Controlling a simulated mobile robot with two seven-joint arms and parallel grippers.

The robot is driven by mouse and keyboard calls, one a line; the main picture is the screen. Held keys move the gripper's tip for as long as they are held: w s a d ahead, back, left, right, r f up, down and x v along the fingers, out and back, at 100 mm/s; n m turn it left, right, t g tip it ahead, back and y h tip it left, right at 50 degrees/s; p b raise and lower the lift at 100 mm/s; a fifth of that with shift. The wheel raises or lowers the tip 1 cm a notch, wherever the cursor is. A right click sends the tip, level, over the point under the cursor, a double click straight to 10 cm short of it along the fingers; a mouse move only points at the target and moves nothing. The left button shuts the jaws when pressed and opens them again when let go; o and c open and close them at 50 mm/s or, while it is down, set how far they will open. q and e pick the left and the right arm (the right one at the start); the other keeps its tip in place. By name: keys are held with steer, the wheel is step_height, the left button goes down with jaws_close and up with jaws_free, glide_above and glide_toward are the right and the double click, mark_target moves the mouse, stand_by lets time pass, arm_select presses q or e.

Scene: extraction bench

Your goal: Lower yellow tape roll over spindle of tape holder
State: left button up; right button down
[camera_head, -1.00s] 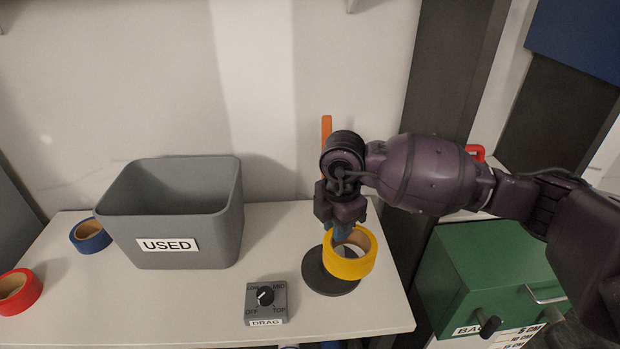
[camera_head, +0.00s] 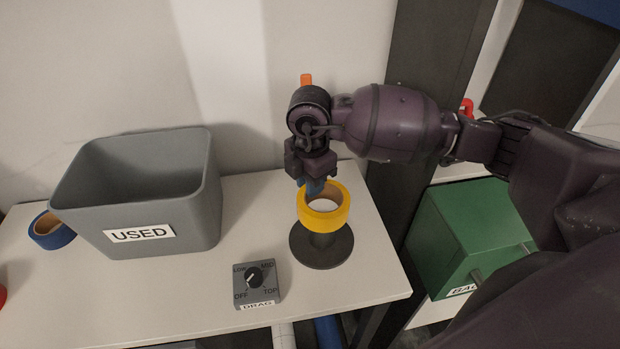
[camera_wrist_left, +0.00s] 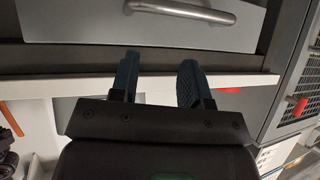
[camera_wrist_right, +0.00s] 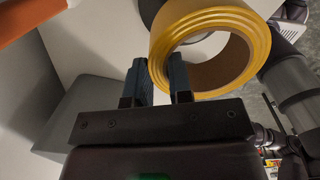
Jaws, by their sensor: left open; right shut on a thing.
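The yellow tape roll (camera_head: 324,216) is level, its opening facing up, above the round dark base of the tape holder (camera_head: 321,251). A pale round surface shows inside the roll's opening, and a dark stem shows between roll and base. I cannot tell how far the spindle reaches into the roll. My right gripper (camera_head: 316,187) is shut on the roll's rear left wall. In the right wrist view the yellow roll (camera_wrist_right: 205,45) sits at the fingers of the right gripper (camera_wrist_right: 158,75). My left gripper (camera_wrist_left: 158,75) is open and empty, in the left wrist view only.
A grey bin labelled USED (camera_head: 140,215) stands left on the white bench. A blue tape roll (camera_head: 50,232) lies left of the bin. A green cabinet (camera_head: 470,240) is to the right.

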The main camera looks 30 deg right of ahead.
steer(key=shift+f+b, duration=1.35)
steer(key=shift+f, duration=0.95)
steer(key=c, duration=1)
jaws_free()
steer(key=shift+o, duration=0.3)
steer(key=shift+r, duration=0.2)
